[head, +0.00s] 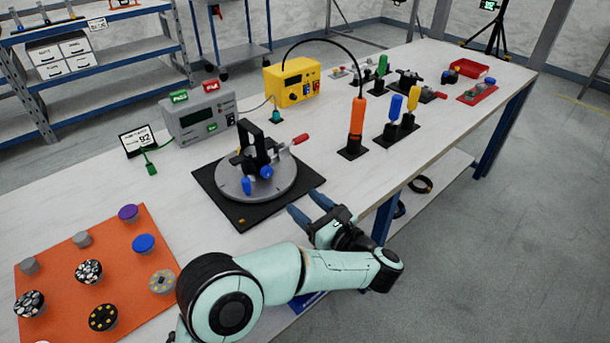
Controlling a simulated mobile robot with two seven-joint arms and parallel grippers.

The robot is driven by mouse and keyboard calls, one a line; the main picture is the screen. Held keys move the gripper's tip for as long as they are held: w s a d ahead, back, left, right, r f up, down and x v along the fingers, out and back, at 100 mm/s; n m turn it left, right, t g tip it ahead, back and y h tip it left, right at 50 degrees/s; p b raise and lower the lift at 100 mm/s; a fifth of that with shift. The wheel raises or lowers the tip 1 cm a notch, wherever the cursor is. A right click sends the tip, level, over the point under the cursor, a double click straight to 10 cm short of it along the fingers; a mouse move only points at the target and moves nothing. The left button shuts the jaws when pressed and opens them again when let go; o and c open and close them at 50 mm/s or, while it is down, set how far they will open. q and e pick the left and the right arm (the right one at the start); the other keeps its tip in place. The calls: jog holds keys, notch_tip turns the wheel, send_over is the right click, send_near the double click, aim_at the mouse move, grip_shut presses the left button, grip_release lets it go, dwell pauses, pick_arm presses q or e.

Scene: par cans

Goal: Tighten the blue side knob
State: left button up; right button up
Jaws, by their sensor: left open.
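A black clamp fixture (259,145) stands on a round grey turntable (275,190), which sits on a black base plate (300,183). A rounder blue knob (266,173) is on the fixture's near side, and a smaller blue part (247,186) is just left of it. I cannot tell for sure which is the side knob. A red-tipped handle (300,139) sticks out to the right. My left gripper (307,206) is open and empty at the table's front edge, right of and nearer than the fixture, apart from both blue parts. My right gripper is not in view.
An orange mat (60,262) with several round knobs lies at the lower left. A grey box (197,118) and a yellow box (292,80) stand behind the fixture. Upright orange (357,115), blue and yellow handled tools stand to its right. Bare tabletop (330,160) lies between.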

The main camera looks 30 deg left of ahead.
aim_at(268, 173)
pick_arm(q)
jog(key=shift+w+a, duration=0.15)
jog(key=shift+a, duration=0.45)
jog(key=b+x, duration=0.1)
jog(key=x, duration=1.1)
jog(key=shift+a, duration=0.15)
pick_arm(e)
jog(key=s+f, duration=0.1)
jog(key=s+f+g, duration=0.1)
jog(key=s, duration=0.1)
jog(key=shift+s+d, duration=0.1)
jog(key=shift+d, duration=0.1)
